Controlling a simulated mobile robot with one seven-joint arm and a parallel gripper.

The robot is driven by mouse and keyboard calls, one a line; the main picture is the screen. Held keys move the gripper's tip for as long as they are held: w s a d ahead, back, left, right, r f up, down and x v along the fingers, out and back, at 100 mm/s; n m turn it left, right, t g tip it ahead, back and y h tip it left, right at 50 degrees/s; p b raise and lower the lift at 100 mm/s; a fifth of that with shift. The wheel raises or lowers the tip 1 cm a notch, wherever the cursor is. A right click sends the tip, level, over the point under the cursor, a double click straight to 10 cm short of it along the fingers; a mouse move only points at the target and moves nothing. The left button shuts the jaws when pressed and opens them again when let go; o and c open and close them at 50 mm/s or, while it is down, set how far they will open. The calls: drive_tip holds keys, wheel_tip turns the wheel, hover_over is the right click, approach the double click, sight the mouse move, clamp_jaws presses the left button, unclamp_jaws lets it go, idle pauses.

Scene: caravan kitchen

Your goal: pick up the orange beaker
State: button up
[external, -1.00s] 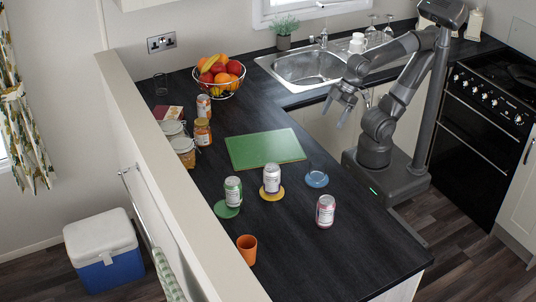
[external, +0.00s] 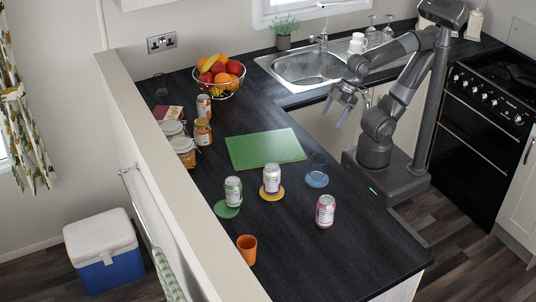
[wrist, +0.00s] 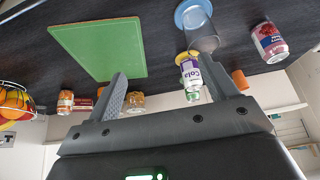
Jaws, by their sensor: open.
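The orange beaker (external: 247,249) stands upright near the front left edge of the dark worktop, next to the low partition wall. In the wrist view a small orange patch (wrist: 239,79) shows beside the right finger; it looks like the beaker, partly hidden. My gripper (external: 342,106) is open and empty, high over the inner edge of the worktop near the sink, far from the beaker. In the wrist view its two fingers (wrist: 165,82) stand wide apart with nothing held between them.
Cans stand on a green coaster (external: 227,209) and a yellow coaster (external: 271,195); another can (external: 325,211) stands bare. A clear glass (wrist: 203,32) is on a blue coaster (external: 316,180). A green board (external: 264,149), jars and a fruit bowl (external: 219,76) lie farther back. The front right worktop is clear.

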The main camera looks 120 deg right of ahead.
sight(247, 250)
drive_tip(key=w+a+r, duration=0.2)
drive_tip(key=w+a, duration=0.2)
drive_tip(key=w, duration=0.5)
drive_tip(key=w+a+r+m, duration=0.1)
drive_tip(key=w+a+r, duration=0.15)
drive_tip(key=w, duration=0.65)
drive_tip(key=w+a+r, duration=0.1)
drive_tip(key=w+a, duration=0.3)
drive_tip(key=w, duration=0.5)
drive_tip(key=shift+m+h, duration=0.6)
drive_tip(key=w+a+f, duration=0.5)
drive_tip(key=w+a, duration=0.1)
drive_tip(key=w, duration=0.1)
drive_tip(key=w+a+f, duration=0.6)
drive_tip(key=w+a, duration=0.1)
drive_tip(key=w+a+f, duration=0.6)
drive_tip(key=w+a, duration=0.1)
drive_tip(key=shift+a, duration=0.2)
drive_tip(key=shift+w+r+x, duration=0.1)
drive_tip(key=shift+w+x, duration=0.05)
drive_tip(key=shift+x, duration=0.7)
drive_tip(key=shift+w+r+x, duration=0.1)
drive_tip(key=shift+x, duration=0.8)
drive_tip(key=shift+w+r+x, duration=0.1)
drive_tip(key=shift+w+x, duration=0.05)
drive_tip(key=shift+x, duration=0.7)
drive_tip(key=shift+d, duration=0.2)
drive_tip(key=shift+c, duration=0.5)
